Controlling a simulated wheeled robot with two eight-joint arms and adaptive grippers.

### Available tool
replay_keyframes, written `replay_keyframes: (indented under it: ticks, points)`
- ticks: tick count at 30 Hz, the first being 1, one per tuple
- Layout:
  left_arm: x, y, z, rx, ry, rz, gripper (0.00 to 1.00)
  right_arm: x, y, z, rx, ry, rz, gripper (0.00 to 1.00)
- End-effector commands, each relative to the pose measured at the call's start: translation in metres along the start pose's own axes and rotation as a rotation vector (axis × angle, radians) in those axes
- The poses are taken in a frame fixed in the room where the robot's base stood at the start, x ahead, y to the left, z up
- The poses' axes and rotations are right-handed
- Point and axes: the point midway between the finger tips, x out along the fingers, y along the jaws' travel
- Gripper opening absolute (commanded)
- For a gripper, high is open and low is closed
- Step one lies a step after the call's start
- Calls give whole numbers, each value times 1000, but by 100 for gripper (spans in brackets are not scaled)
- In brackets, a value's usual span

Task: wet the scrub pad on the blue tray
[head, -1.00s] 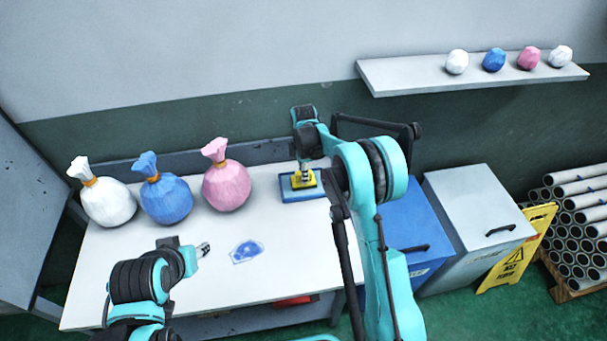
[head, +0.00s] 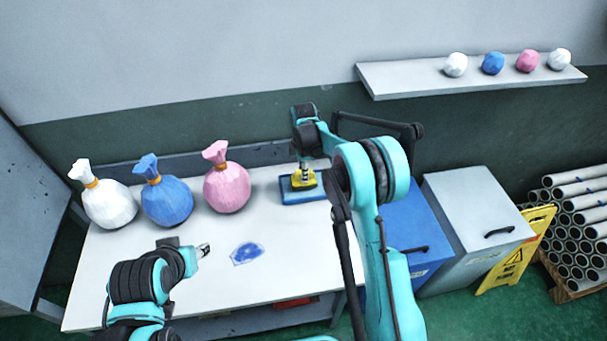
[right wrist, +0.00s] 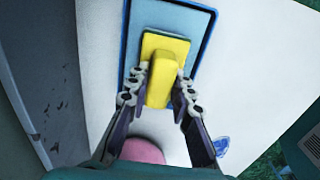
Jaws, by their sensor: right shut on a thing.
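My right gripper (head: 304,172) is shut on the yellow scrub pad (right wrist: 165,70), with one finger on each side of its raised grip. The pad is at the blue tray (head: 290,199) at the back right of the white table. In the right wrist view the pad overlaps the tray (right wrist: 203,30); whether it touches the tray's bottom I cannot tell. My left gripper (head: 205,249) is above the table's front left, clear of the pad; its finger gap is too small to read.
A blue smear (head: 247,253) marks the table (head: 200,285). White (head: 110,203), blue (head: 167,200) and pink (head: 227,187) tied bags stand at the back left. Right of the table are a blue bin (head: 400,225), a grey bin (head: 475,215) and a yellow floor sign (head: 515,255).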

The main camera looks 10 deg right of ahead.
Motion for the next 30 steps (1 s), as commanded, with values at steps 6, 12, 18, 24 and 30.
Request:
replay_keyframes:
  ticks: [6, 12, 18, 24, 30]
  points:
    - [-10, 0, -7, 0, 0, 0, 40, -22, 0, 0, 0, 0, 1, 0]
    - [-18, 0, -13, 0, 0, 0, 40, -38, 0, 0, 0, 0, 1, 0]
    - [-23, 0, -17, 0, 0, 0, 40, -52, 0, 0, 0, 0, 1, 0]
    - [-23, 0, -16, 0, 0, 0, 40, -52, 0, 0, 0, 0, 1, 0]
    - [-23, 0, -16, 0, 0, 0, 40, -52, 0, 0, 0, 0, 1, 0]
